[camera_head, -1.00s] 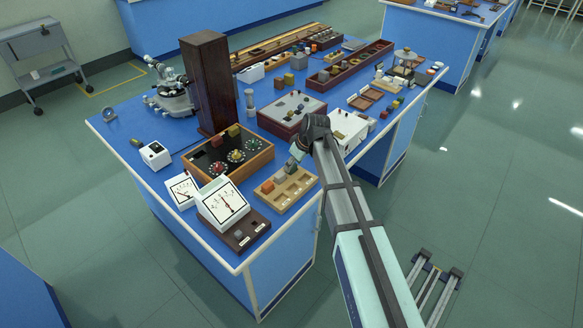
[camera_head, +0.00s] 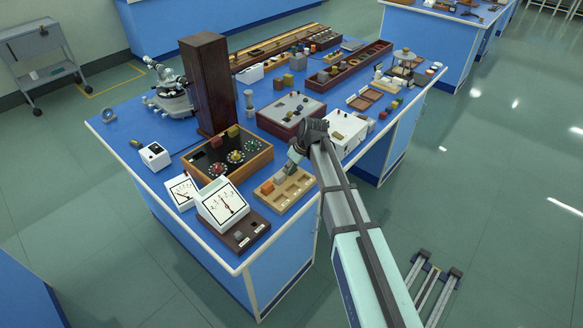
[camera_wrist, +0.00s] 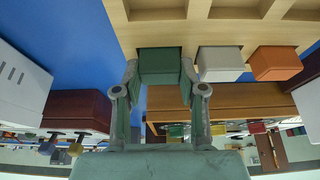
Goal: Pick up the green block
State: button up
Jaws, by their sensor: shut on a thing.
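The green block (camera_wrist: 160,62) shows in the wrist view between the two fingers of my gripper (camera_wrist: 159,72), which are shut on its sides. The block is at the wooden tray (camera_wrist: 215,32); I cannot tell whether it still rests in its recess. In the head view my gripper (camera_head: 290,168) points down over the tray (camera_head: 300,190), and the green block is hidden there. Beside the green block are a pale grey block (camera_wrist: 220,60) and an orange block (camera_wrist: 274,64); the orange one also shows in the head view (camera_head: 267,187).
A wooden box with dials (camera_head: 258,160) stands behind the tray. A white meter (camera_head: 222,202) on a dark base is to its left. A dark red box (camera_head: 291,112) and a white box (camera_head: 346,133) stand farther back and right. Several tray recesses look empty.

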notch_tip(320, 180, up, 23)
jog(key=b, duration=0.1)
jog(key=shift+b, duration=0.3)
dwell(0.6)
